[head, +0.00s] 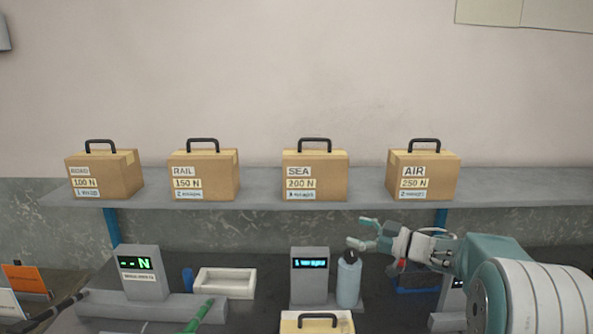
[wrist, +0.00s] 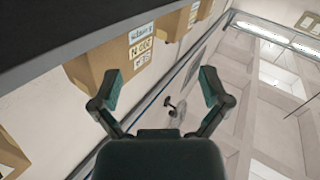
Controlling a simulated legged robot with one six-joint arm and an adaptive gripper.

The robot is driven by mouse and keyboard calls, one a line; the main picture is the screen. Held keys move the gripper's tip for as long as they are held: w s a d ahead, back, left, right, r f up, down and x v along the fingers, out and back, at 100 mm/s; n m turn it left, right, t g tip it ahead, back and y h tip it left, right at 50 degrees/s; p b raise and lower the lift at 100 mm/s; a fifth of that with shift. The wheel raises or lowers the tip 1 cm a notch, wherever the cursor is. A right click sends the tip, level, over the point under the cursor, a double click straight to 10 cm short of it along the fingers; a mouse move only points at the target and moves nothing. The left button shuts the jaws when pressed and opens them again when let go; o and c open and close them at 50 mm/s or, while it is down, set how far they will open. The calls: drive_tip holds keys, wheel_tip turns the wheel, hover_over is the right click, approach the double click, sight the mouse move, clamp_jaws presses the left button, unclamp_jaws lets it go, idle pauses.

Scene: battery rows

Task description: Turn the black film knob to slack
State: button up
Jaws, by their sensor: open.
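I cannot make out a film knob with a slack marking in either view. A small black fitting (wrist: 170,105) shows on the wall side of the wrist view, too small to identify. My gripper (head: 362,232) is at the right of the head view, above and beside the top of a blue bottle (head: 348,280). Its two fingers are spread, and nothing is between them. In the wrist view my gripper (wrist: 159,80) is also open and empty, with a box (wrist: 105,62) beyond the left finger.
Boxes marked road (head: 104,175), rail (head: 204,176), sea (head: 315,176) and air (head: 423,176) stand on the shelf (head: 265,200). Below are a green-lit force display (head: 140,270), a white tray (head: 225,283), a blue-lit display (head: 310,275) and another handled box (head: 300,324).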

wheel_tip(320, 180, up, 8)
drive_tip(key=d+m+t+h, duration=0.2)
drive_tip(key=m+t+h, duration=0.3)
drive_tip(key=t+h, duration=0.2)
drive_tip(key=s+d+r+m+h, duration=0.1)
drive_tip(key=s+d+m+h, duration=0.3)
drive_tip(key=s+m+h, duration=0.35)
drive_tip(key=s+a+f+g, duration=0.1)
drive_tip(key=s+f+g, duration=0.2)
drive_tip(key=s, duration=0.6)
drive_tip(key=s+a+f+m+g, duration=0.1)
drive_tip(key=s+f+g, duration=0.3)
drive_tip(key=s, duration=0.6)
drive_tip(key=s+a+f+g, duration=0.3)
drive_tip(key=s+f, duration=0.3)
drive_tip(key=s, duration=0.4)
drive_tip(key=shift+s+f+g+h, duration=0.25)
drive_tip(key=shift+f+g+h, duration=0.05)
drive_tip(key=shift+f+h, duration=0.05)
